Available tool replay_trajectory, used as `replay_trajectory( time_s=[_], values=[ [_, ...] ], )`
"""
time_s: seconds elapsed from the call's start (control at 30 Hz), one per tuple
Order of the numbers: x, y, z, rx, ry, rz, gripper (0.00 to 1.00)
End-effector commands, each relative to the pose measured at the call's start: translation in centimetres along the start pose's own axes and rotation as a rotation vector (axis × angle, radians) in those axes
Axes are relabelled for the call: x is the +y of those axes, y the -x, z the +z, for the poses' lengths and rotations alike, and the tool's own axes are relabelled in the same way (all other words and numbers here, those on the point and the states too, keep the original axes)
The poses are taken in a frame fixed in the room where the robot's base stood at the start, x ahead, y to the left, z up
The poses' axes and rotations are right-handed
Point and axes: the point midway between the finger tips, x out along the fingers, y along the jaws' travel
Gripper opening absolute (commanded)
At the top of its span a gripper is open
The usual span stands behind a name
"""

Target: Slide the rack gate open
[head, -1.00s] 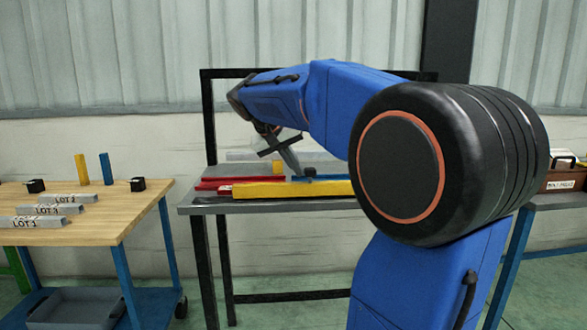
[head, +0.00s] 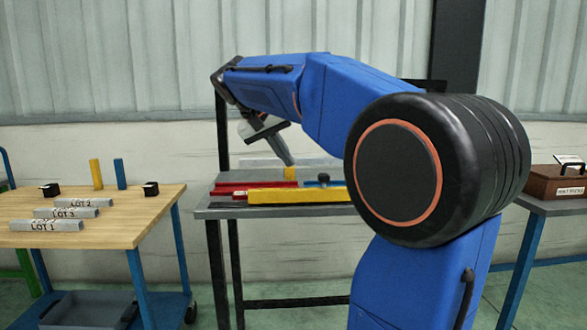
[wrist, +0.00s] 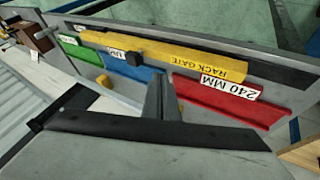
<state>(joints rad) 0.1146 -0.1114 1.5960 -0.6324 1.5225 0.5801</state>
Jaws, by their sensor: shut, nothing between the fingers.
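The rack gate (wrist: 170,60) is a long yellow bar labelled RACK GATE along the front of the rack. It also shows in the head view (head: 290,196). A black knob (wrist: 133,58) stands on the gate; in the head view the dark knob (head: 324,178) is partly beside my arm. My gripper (wrist: 158,84) is shut and empty, apart from the gate and the knob. In the head view my gripper (head: 290,162) points down above the rack, left of the knob. My arm hides the gate's right end in the head view.
Behind the gate are a red lane (wrist: 222,99) labelled 240 MM, a blue lane (wrist: 128,68) and a green lane (wrist: 78,50). A yellow block (wrist: 104,81) stands near the lanes. A wooden table (head: 110,213) with lot bars stands left; a brown box (head: 557,184) stands right.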

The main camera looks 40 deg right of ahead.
Motion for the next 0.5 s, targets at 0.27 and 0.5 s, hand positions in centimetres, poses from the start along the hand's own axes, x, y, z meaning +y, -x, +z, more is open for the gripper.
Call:
replay_trajectory(
  time_s=[0.27,0.5],
  values=[
    [-0.1,2.6,0.0,0.001,0.001,-0.001,0.00],
    [0.0,2.9,0.0,0.000,0.000,0.000,0.00]
  ],
)
